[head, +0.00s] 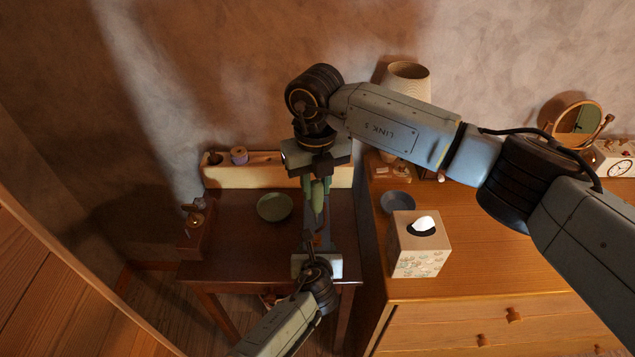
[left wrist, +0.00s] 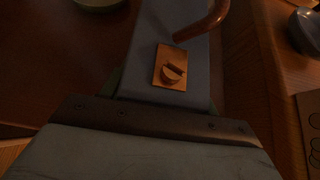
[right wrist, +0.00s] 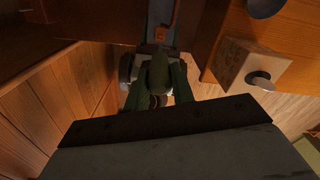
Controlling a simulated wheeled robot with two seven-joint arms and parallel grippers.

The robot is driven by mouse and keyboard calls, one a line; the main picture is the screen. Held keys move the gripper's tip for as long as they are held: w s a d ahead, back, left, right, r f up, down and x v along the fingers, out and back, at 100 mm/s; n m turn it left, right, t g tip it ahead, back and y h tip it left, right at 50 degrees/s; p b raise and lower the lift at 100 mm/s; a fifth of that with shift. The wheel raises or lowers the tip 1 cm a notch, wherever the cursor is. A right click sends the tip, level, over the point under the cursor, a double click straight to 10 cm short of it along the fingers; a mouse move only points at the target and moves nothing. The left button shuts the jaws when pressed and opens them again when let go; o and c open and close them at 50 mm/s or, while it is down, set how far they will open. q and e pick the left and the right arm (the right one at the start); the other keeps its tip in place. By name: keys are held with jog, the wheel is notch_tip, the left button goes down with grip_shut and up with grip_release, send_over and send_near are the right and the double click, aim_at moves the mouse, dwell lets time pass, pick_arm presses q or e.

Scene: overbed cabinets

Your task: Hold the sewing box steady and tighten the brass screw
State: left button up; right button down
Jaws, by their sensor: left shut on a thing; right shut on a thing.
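The sewing box is blue-grey and narrow, with a copper-coloured handle (left wrist: 205,22). In the left wrist view its top (left wrist: 145,60) carries a brass plate with a slotted brass screw (left wrist: 172,74), which stands proud and has nothing on it. My left gripper (head: 317,252) is shut on the box; its fingers are mostly hidden. My right gripper (head: 318,190) is above and behind it in the head view, shut on a dark green tool handle (right wrist: 158,76), seen between its green fingers in the right wrist view.
The box is over a dark wooden table (head: 235,245) with a green plate (head: 274,207). A small brass-topped object (head: 195,220) stands at its left. A dresser (head: 470,270) at the right carries a tissue box (head: 418,250), a blue bowl (head: 397,201) and a lamp (head: 408,80).

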aim_at(316, 207)
jog(key=shift+f, duration=2.5)
jog(key=shift+r+n, duration=0.15)
jog(key=shift+n, duration=0.65)
jog(key=n, duration=0.2)
jog(key=shift+n, duration=0.3)
jog(key=n, duration=0.5)
jog(key=shift+f, duration=0.8)
